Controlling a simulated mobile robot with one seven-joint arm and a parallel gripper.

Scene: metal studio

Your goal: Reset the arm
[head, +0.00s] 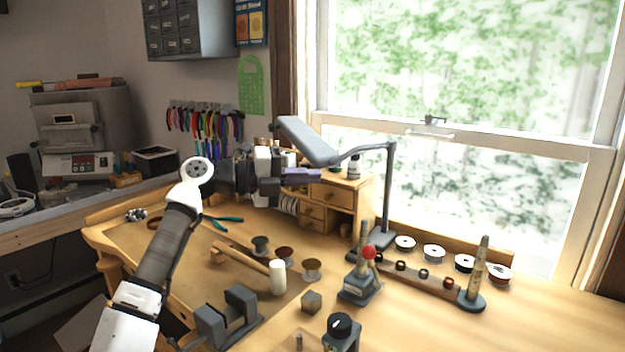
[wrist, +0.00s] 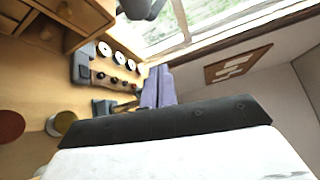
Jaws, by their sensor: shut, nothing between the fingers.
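My arm rises from the bottom left of the head view, bends at a white elbow joint, and reaches right above the workbench (head: 540,326). My gripper (head: 312,174) is at its end, in front of the small wooden drawer cabinet (head: 341,197) and below the grey lamp head (head: 308,141). In the wrist view the purple fingers of my gripper (wrist: 160,70) lie side by side, shut, with nothing held. The head view does not show whether the fingers touch the cabinet or are apart from it.
The lamp's post (head: 390,190) stands right of my gripper, before the window (head: 470,70). The bench's front right is clear.

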